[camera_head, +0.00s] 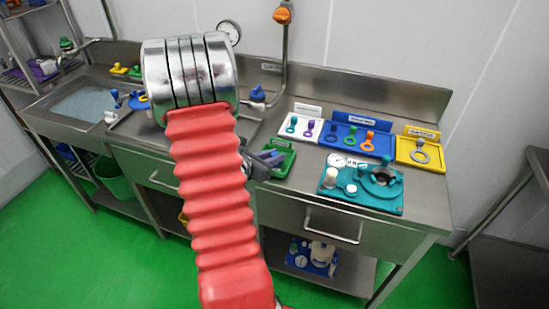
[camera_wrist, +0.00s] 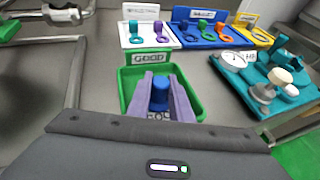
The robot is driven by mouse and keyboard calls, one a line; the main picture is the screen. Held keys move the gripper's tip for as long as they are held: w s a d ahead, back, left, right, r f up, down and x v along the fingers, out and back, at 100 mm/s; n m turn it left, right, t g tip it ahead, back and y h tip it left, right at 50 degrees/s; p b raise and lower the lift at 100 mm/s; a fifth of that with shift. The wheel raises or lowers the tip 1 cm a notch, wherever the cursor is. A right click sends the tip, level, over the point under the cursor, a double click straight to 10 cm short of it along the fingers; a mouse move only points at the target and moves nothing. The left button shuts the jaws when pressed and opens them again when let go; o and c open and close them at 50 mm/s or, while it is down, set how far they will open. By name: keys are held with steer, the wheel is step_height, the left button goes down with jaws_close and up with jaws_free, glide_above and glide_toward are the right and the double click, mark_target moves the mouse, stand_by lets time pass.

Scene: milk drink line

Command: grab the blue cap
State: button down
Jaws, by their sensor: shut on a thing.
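My gripper (camera_wrist: 161,78) has two purple-grey fingers, closed on the sides of a blue cap (camera_wrist: 160,94), a short rounded cylinder. The cap shows between the fingers in the wrist view, over the green tray (camera_wrist: 128,82) with a "GOOD" label. I cannot tell whether the cap touches the tray floor. In the head view my gripper (camera_head: 268,158) is by the green tray (camera_head: 288,160), partly behind my red arm; the held cap cannot be made out there.
White (camera_head: 309,137), blue (camera_head: 343,146) and yellow (camera_head: 430,165) trays with ring-shaped parts stand along the back right. A teal board (camera_head: 385,207) with a gauge and fittings is at the front right. A sink (camera_head: 75,107) is at the left. A pipe rises behind the counter.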

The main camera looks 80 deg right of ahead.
mark_target(274, 153)
step_height(274, 153, up, 10)
steer(key=shift+f, duration=0.15)
stand_by(0.4)
stand_by(0.7)
